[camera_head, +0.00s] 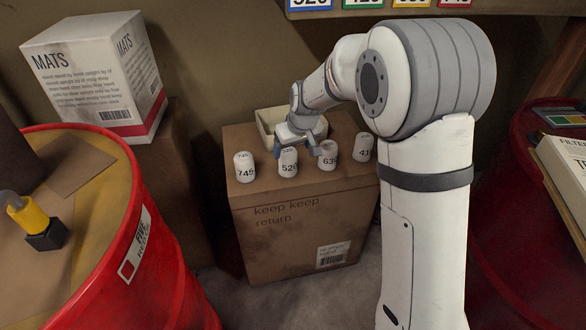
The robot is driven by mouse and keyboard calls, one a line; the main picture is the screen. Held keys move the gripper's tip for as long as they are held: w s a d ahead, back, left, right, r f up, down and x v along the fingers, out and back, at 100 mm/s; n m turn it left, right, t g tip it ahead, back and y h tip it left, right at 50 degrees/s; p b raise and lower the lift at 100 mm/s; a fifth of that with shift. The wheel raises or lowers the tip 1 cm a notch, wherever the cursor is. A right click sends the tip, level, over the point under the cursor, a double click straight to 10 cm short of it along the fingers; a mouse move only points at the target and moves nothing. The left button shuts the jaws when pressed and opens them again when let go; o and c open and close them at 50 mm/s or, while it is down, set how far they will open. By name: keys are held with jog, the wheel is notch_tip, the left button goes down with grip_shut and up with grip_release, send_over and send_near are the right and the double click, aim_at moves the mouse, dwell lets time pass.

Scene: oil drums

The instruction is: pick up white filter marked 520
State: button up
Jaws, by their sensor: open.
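The white filter marked 520 (288,163) stands upright near the front edge of a brown cardboard box (300,235). My gripper (297,148) is open and low over the box top, at the filter marked 520. One finger is just behind or beside that filter and the other reaches toward the filter marked 63-something (327,155). The exact gap between fingers and filter cannot be told. The filter marked 745 or 749 (244,168) stands to the left, and one marked 41-something (363,147) stands to the right.
A pale open tray (268,127) sits behind the filters on the box. Red drums stand at left (150,240) and right (510,230). A white MATS box (95,80) stands back left. A shelf with numbered labels (390,8) runs along the top.

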aim_at(288, 154)
jog(key=x, duration=0.5)
jog(key=shift+w+a+r+b, duration=0.2)
jog(key=shift+a+b, duration=0.15)
jog(key=x, duration=0.2)
jog(key=w+b+x, duration=0.1)
jog(key=x, duration=0.2)
jog(key=c, duration=1.2)
